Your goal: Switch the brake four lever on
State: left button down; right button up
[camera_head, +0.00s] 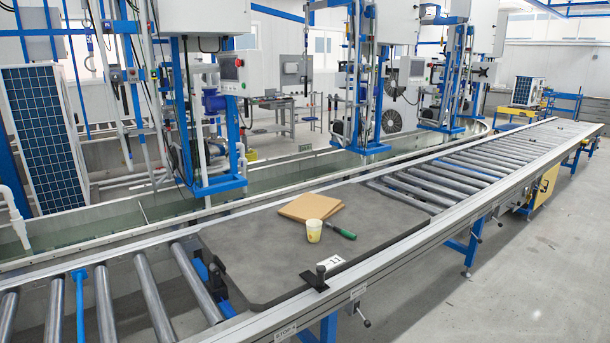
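A small lever with a dark knob (366,322) hangs below the conveyor's near side rail, at the lower middle right. A small label plate (358,291) sits on the rail just above it. Another similar lever (499,222) shows farther along the same rail, to the right. A larger label (285,334) is on the rail at the bottom edge, cut off. I cannot read which lever is brake four, nor tell whether either is on or off. Neither of my grippers is in view.
Floor at right is clear.

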aim_at(367, 323)
jog(key=u, duration=0.45)
jog(key=i+l+u, duration=0.1)
jog(key=l+u, duration=0.9)
jog(key=l, duration=0.85)
jog(key=k+l+u, duration=0.15)
jog(key=l, duration=1.1)
jog(key=u, duration=0.05)
